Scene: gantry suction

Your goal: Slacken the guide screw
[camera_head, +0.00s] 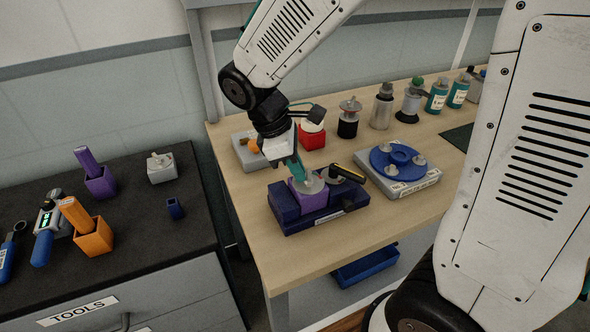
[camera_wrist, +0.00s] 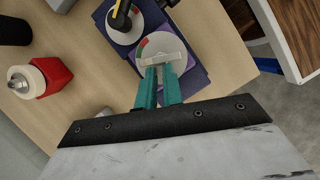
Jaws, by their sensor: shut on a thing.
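The guide screw appears to be the pale crossbar (camera_wrist: 181,57) on a white dial (camera_wrist: 158,44) with red and green marks. The dial sits on a purple block (camera_head: 307,201) on a dark blue base (camera_head: 290,222) near the table's front left edge. My gripper (camera_head: 303,174) reaches down onto this dial from above. In the wrist view its teal fingers (camera_wrist: 158,76) are shut on the crossbar, and their tips hide part of it. A second dial with a yellow-and-black handle (camera_head: 345,173) is just beside it on the same base.
A blue disc (camera_head: 386,158) with grey knobs on a grey base stands to the right. A red block with a white top (camera_head: 311,137) and several bottles stand behind. A dark tool cabinet (camera_head: 145,225) is at the left, across a gap.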

